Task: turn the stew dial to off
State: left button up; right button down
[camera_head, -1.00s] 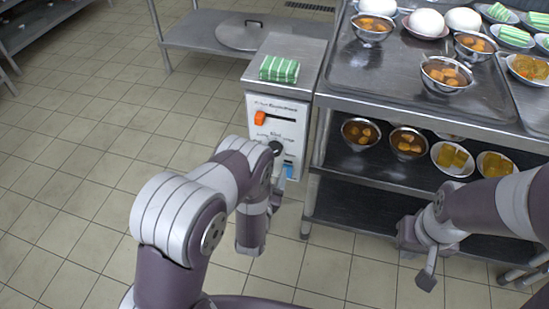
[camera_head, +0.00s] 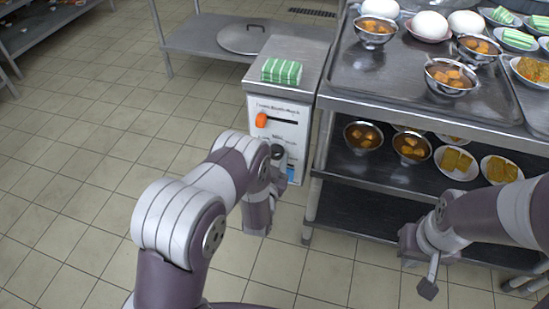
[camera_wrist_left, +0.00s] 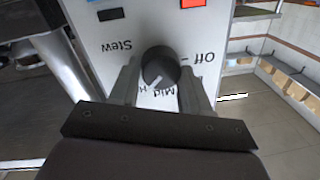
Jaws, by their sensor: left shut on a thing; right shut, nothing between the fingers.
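The stew dial (camera_wrist_left: 160,65) is a dark round knob on a white panel, with the words Stew, Off and Mid showing upside down around it in the left wrist view. Its pale pointer line points down and left in that view, away from Off. My left gripper (camera_wrist_left: 160,82) is shut on the dial, one finger on each side. In the head view the dial (camera_head: 277,152) is partly hidden by my left gripper (camera_head: 279,164). My right gripper (camera_head: 428,285) is shut and empty, low at the right in front of the rack.
Floor on the left is clear.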

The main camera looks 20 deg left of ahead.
pick_arm(q)
jog(key=shift+n, duration=0.3)
jog(key=n+p, duration=0.1)
jog(key=n, duration=0.7)
jog(key=n+h+p, duration=0.1)
jog(key=n, duration=0.7)
jog(key=n+h+p, duration=0.1)
jog(key=n, duration=0.7)
jog(key=shift+a+f+n+g, duration=0.15)
jog(key=shift+a+n+g, duration=0.15)
jog(key=shift+g, duration=0.1)
jog(key=shift+s, duration=0.1)
jog(key=o, duration=1)
jog(key=shift+o, duration=0.2)
jog(key=shift+h, duration=0.3)
